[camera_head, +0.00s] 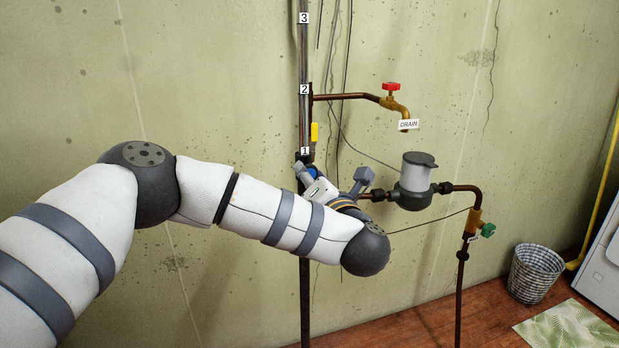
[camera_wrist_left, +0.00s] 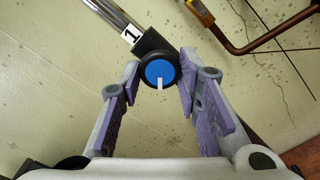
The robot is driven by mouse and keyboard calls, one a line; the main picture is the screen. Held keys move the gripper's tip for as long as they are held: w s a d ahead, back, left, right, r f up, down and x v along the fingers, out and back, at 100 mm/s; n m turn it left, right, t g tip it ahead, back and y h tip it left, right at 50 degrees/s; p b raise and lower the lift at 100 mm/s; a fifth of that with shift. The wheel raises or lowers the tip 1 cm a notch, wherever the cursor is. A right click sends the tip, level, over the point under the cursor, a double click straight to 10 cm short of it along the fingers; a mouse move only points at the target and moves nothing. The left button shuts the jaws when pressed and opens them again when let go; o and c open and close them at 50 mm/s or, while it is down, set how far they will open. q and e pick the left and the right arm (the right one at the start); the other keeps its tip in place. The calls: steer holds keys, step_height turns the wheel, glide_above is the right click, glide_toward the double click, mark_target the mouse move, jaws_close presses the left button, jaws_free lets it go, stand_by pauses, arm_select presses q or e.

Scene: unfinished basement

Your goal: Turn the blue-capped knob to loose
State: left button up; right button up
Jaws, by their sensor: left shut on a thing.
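The blue-capped knob (camera_wrist_left: 158,71) has a black rim and a white mark that points down in the left wrist view. It sits on a black clamp on a metal pole (camera_wrist_left: 114,16), beside the label "1". My left gripper (camera_wrist_left: 159,77) is shut on the knob, with one purple-padded finger at each side of it. In the head view my left arm reaches across to the pole (camera_head: 303,60), and my wrist hides most of the knob there.
A red-handled drain tap (camera_head: 391,88) juts out above right. A grey-topped filter housing (camera_head: 418,172) and pipework with a green handle (camera_head: 488,230) stand right of my wrist. A yellow lever (camera_head: 314,132) is just above. A basket (camera_head: 535,273) is on the floor.

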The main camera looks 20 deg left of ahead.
arm_select(q)
steer(key=shift+w+d+n, duration=0.1)
steer(key=shift+n, duration=4.5)
steer(key=o, duration=1.1)
steer(key=v, duration=1.2)
